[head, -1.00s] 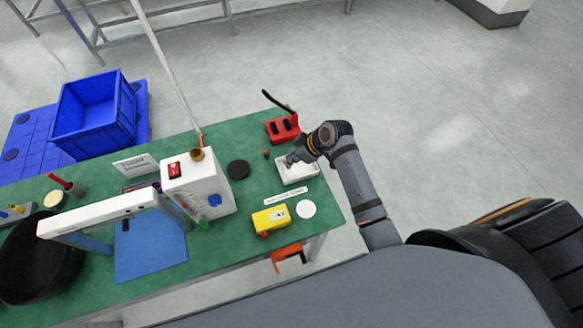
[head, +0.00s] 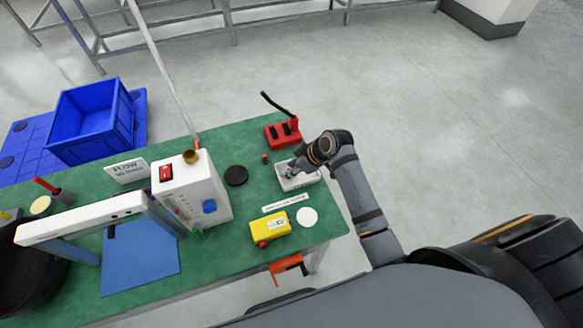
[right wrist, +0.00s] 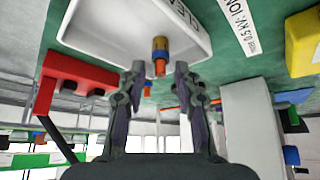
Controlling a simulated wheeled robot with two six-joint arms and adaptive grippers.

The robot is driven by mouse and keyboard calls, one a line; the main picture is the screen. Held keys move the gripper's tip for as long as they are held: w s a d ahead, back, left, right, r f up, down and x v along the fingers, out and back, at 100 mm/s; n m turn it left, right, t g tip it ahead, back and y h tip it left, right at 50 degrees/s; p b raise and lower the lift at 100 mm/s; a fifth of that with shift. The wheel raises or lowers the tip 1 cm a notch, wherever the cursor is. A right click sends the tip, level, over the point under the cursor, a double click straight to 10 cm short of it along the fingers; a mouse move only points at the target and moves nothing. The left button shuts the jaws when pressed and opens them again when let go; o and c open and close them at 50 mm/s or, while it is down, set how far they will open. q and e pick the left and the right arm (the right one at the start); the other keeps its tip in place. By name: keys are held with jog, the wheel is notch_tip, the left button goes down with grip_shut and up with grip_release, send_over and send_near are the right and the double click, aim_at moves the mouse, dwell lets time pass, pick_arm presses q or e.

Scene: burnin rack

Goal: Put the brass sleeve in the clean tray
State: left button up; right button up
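The clean tray (head: 307,182) is a small white tray at the right of the green table. It fills the top of the right wrist view (right wrist: 100,32), with part of its lettering showing. A small brass-coloured piece with a blue band and an orange end (right wrist: 160,46), which looks like the brass sleeve, shows against the tray. I cannot tell whether it rests on the tray floor. My right gripper (head: 291,173) is at the tray. In the right wrist view its fingers (right wrist: 157,75) are apart, with the piece beyond their tips and no contact visible. My left gripper is out of view.
A red slotted block (head: 283,133) stands behind the tray. A yellow box (head: 270,228) and a white disc (head: 307,217) are in front. A white instrument box (head: 186,195) with a brass-coloured cup (head: 191,156) on top and a black disc (head: 236,176) are to the left.

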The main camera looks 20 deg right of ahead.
jog(key=shift+r, duration=0.15)
jog(key=v, duration=1.2)
jog(key=shift+w, duration=0.1)
